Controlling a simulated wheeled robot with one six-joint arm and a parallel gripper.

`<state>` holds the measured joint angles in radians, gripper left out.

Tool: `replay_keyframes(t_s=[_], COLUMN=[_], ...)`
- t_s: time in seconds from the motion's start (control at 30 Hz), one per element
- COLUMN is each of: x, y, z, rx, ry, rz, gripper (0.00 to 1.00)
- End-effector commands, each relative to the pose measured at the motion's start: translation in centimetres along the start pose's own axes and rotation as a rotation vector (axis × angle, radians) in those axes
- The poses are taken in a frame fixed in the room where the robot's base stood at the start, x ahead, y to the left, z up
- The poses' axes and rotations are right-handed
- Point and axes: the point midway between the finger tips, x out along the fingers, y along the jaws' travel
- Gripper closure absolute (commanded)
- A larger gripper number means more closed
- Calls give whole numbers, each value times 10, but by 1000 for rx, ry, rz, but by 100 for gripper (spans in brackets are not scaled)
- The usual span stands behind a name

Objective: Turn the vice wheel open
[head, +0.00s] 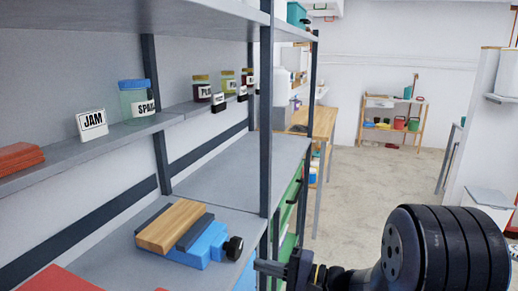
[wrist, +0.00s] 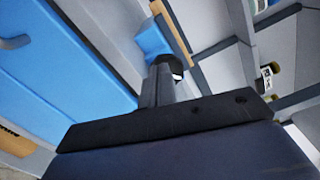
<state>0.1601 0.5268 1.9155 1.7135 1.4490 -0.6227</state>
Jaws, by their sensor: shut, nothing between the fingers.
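The vice (head: 205,245) is blue with dark jaws and sits on the grey shelf at the lower middle of the head view. A wooden block (head: 172,225) lies between its jaws. The black vice wheel (head: 233,248) is on the vice's right end, facing the aisle. My gripper (head: 260,266) is shut and empty, just right of the wheel and slightly lower in the picture. In the wrist view my gripper's fingers (wrist: 164,84) point toward the dark wheel (wrist: 172,64), with the blue vice (wrist: 151,38) behind. I cannot tell whether the fingertips touch the wheel.
Jars, a jam sign (head: 92,123) and a spam jar (head: 138,101) stand on the upper shelf. Blue panels (wrist: 65,70) lie close on the left in the wrist view. The aisle floor (head: 350,190) is open.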

Motion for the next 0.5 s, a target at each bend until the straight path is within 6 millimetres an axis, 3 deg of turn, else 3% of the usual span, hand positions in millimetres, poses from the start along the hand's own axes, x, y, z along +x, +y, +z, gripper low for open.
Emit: replay_keyframes(t_s=[0.07,0.5], x=[-2,0], y=[-10,-8], z=[2,0], rx=[-63,-258], ry=[0,-1], rz=[0,-2], gripper=[100,100])
